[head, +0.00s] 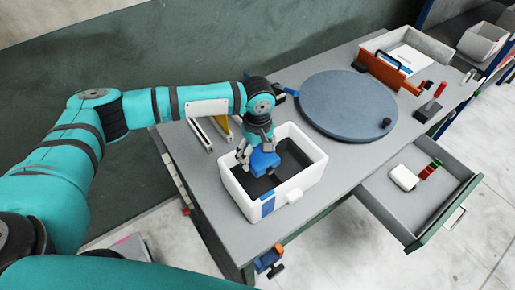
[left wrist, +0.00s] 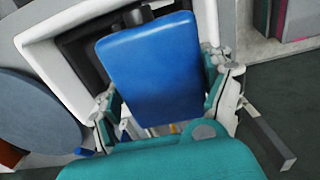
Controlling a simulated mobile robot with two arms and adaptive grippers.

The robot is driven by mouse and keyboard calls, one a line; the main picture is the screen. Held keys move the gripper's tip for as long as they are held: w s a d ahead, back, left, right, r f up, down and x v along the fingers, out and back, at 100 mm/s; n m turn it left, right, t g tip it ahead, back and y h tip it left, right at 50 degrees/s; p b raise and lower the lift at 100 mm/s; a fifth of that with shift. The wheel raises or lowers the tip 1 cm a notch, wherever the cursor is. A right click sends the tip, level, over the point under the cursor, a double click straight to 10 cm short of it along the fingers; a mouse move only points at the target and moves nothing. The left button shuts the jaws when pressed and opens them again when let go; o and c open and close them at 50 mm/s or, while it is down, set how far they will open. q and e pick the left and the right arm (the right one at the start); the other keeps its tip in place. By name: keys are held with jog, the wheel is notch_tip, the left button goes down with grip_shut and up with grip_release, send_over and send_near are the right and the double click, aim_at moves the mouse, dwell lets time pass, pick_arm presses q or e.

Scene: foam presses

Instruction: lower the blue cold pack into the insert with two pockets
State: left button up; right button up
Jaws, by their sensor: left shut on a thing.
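The blue cold pack (head: 264,163) is held by my left gripper (head: 251,151), over the open white box (head: 314,174). Inside the box is a dark insert (head: 290,194); the pack and gripper cover part of it, so its two pockets do not show clearly. In the left wrist view, the blue pack (left wrist: 155,70) lies between the two fingers of my left gripper (left wrist: 167,98). The dark insert (left wrist: 83,45) shows beside and behind it. I cannot tell whether the pack's lower edge is inside a pocket. My right gripper is out of view.
A round grey disc (head: 347,104) lies on the grey table (head: 222,206) behind the box. An open drawer (head: 428,205) with a white item (head: 404,178) juts out at the right.

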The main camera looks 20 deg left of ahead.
pick_arm(q)
notch_tip(320, 180, down, 2)
jog(key=shift+f, duration=0.15)
jog(key=shift+f+b, duration=1.05)
jog(key=shift+f, duration=2.65)
jog(key=o, duration=1.4)
jog(key=shift+c, duration=0.2)
notch_tip(320, 180, up, 12)
